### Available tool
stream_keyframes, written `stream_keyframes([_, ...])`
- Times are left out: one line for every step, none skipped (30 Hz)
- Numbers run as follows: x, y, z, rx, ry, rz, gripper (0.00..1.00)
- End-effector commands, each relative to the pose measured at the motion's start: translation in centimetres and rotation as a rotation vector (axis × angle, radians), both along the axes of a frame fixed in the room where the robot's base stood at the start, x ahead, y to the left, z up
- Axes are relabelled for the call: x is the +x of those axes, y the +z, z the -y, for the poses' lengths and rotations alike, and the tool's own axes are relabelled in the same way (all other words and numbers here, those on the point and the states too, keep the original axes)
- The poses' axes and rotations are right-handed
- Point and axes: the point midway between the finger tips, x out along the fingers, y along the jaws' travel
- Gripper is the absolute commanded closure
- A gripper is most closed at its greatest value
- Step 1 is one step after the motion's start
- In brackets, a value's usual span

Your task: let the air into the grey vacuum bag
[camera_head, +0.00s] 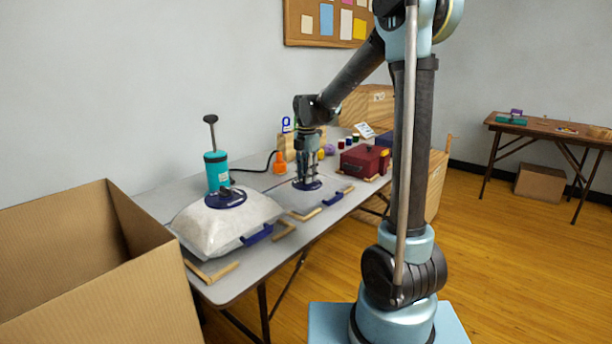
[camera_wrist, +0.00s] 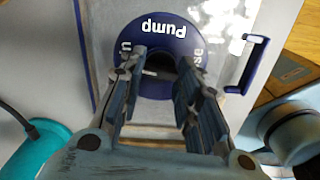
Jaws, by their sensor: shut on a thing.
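A flat grey vacuum bag (camera_head: 286,197) lies on the long table and also shows in the wrist view (camera_wrist: 222,28). On it is a round dark-blue valve disc (camera_wrist: 135,35) with white lettering that reads "Pump"; the other words are partly covered. My gripper (camera_head: 307,180) points down over this disc, its fingers on either side of the dark centre in the wrist view (camera_wrist: 162,62). It is shut on the valve's centre part, whose shape the fingers mostly hide. The bag has a blue handle (camera_head: 333,198) on its near side.
A large open cardboard box (camera_head: 75,262) stands in front. A dark red box (camera_head: 364,161), an orange object (camera_head: 280,162) and small jars stand behind or right of the bag.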

Motion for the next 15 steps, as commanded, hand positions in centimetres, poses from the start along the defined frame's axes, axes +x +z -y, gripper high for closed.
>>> stream_keyframes([0.01, 0.00, -0.01, 0.000, 0.027, 0.000, 0.93])
stream_keyframes([0.01, 0.00, -0.01, 0.000, 0.043, 0.000, 0.93])
stream_keyframes([0.01, 0.00, -0.01, 0.000, 0.063, 0.000, 0.93])
stream_keyframes([0.00, 0.00, -0.01, 0.000, 0.078, 0.000, 0.93])
stream_keyframes([0.00, 0.00, -0.01, 0.000, 0.091, 0.000, 0.93])
stream_keyframes([0.00, 0.00, -0.01, 0.000, 0.107, 0.000, 0.93])
stream_keyframes([0.00, 0.00, -0.01, 0.000, 0.117, 0.000, 0.93])
stream_keyframes([0.00, 0.00, -0.01, 0.000, 0.126, 0.000, 0.93])
stream_keyframes([0.00, 0.00, -0.01, 0.000, 0.138, 0.000, 0.93])
stream_keyframes([0.01, -0.01, -0.02, 0.000, 0.145, 0.000, 0.93])
stream_keyframes([0.01, -0.01, -0.02, 0.000, 0.150, 0.000, 0.93])
stream_keyframes([0.01, -0.01, -0.02, 0.000, 0.157, 0.000, 0.93])
stream_keyframes([0.01, -0.01, -0.02, 0.000, 0.161, 0.000, 0.93])
stream_keyframes([0.00, -0.01, -0.01, 0.000, 0.165, 0.000, 0.93])
stream_keyframes([0.00, -0.01, -0.01, 0.000, 0.169, 0.000, 0.93])
